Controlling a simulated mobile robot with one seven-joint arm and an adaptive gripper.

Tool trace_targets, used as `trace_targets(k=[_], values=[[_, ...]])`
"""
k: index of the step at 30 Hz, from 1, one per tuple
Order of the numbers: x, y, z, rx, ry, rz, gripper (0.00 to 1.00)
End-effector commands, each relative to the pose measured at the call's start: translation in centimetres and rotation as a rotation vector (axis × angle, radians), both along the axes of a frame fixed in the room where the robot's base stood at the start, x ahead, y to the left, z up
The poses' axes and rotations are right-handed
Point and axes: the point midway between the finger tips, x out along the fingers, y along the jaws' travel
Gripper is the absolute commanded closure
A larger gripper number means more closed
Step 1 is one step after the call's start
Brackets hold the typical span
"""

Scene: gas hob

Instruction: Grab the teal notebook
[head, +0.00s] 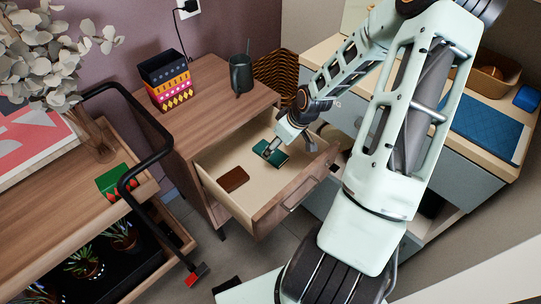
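The teal notebook (275,157) is a small dark teal item in the open drawer (225,192), toward its far right part. My gripper (289,146) reaches down into the drawer from the upper right, right at the notebook. One grey finger overlaps the notebook's left part, and a darker finger shows further right, with a gap between them. The fingers look open. Whether they touch the notebook cannot be told from this view.
A brown wallet-like item (232,179) lies in the drawer's left part. On the cabinet top stand patterned stacked boxes (167,82) and a dark mug (241,74). A black tubular handle (127,100) rises at left. A wicker basket (276,77) stands behind.

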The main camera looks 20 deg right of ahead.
Motion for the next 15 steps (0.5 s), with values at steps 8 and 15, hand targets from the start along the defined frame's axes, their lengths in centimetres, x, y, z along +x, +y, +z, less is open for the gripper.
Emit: trace_targets(k=[8, 15], values=[[1.4, 0.6, -3.9, 0.000, 0.001, 0.002, 0.38], [1.8, 0.7, -4.7, -0.001, 0.000, 0.000, 0.38]])
